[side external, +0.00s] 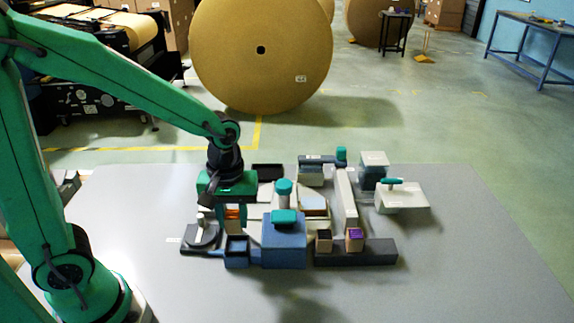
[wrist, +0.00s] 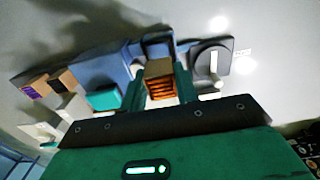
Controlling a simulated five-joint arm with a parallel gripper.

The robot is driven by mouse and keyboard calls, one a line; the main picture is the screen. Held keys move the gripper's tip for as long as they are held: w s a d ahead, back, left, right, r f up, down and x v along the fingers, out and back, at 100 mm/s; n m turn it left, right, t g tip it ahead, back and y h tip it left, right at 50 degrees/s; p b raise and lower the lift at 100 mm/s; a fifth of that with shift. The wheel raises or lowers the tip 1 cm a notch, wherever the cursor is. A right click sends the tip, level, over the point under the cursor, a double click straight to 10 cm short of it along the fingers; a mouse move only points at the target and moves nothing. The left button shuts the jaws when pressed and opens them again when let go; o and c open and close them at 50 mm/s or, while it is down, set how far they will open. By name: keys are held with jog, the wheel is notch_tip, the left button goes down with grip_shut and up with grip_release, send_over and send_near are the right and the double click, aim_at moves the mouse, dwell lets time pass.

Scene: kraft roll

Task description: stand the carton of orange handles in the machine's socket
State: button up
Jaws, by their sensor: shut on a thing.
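The carton of orange handles (wrist: 161,88) is a small brown box with an open top showing orange strips. In the side view its orange (side external: 233,212) shows between my green fingers. My gripper (side external: 232,216) is shut on it, with one finger on each side in the wrist view (wrist: 160,88). The blue machine (side external: 284,246) has a teal top piece. A square dark-rimmed socket (side external: 236,250) stands open at its left side. In the wrist view the socket (wrist: 157,45) appears just beyond the carton. The carton looks apart from it, but the exact height is unclear.
A dial-like round grey part (side external: 203,236) lies left of the socket. A dark rack (side external: 370,254) at right holds a dark-topped carton (side external: 323,241) and a purple-topped carton (side external: 355,240). Pale machine parts crowd behind. The grey table's front (side external: 400,300) is clear.

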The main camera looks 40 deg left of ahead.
aim_at(234, 231)
jog(key=shift+f, duration=2.2)
jog(key=shift+f, duration=0.85)
dwell(1.2)
jog(key=o, duration=1.1)
jog(key=shift+c, duration=0.2)
jog(key=shift+r, duration=0.15)
jog(key=shift+r, duration=3.8)
